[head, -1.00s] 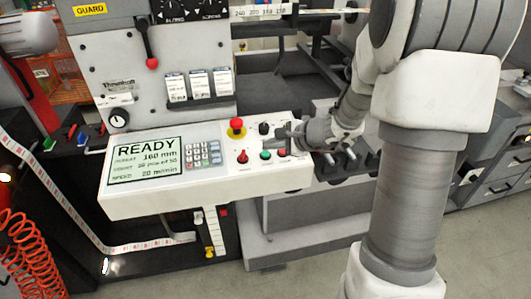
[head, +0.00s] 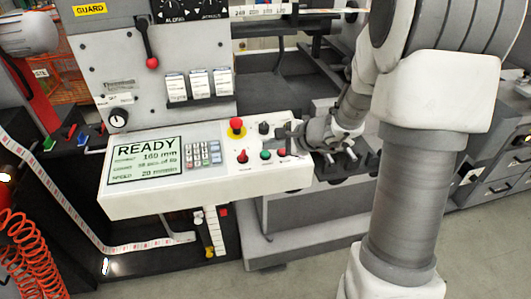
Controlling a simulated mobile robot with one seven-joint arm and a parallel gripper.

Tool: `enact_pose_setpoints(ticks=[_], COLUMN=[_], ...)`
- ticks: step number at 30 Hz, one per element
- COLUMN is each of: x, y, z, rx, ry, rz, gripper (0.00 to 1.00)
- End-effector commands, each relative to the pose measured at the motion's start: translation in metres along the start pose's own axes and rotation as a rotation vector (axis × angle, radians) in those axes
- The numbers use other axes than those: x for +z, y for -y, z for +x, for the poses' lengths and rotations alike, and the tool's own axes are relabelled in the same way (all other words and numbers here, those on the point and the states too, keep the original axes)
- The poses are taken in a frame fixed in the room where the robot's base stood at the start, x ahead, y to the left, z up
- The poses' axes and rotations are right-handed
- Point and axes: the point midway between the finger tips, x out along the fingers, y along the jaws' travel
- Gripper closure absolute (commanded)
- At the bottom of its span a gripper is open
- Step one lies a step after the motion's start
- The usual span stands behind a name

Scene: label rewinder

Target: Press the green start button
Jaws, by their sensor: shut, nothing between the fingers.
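The green start button (head: 265,155) sits on the white control panel (head: 150,203), between a red button (head: 243,157) on its left and a dark red one (head: 283,153) on its right. My gripper (head: 278,134) comes in from the right, over the upper right of the panel. Its fingertips show above the green button and to its right, beside the black knob. The fingers are shut with nothing between them. I see a gap in the picture between the fingertips and the green button; their height above the panel is hard to tell.
A yellow and red emergency stop (head: 237,126) and a black knob (head: 264,128) stand up from the panel near my gripper. A keypad (head: 203,154) and a display reading READY (head: 146,160) lie to the left. A red-knobbed lever (head: 150,50) hangs above.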

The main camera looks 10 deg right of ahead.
Motion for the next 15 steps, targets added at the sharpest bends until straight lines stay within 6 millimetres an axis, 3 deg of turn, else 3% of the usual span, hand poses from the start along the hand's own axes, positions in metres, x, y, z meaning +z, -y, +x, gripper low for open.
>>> enact_pose_setpoints(ticks=[15], x=[-0.004], y=[-0.0038], z=[0.0055], rx=[0.0], ry=[0.0], rz=[-0.001], gripper=[1.0])
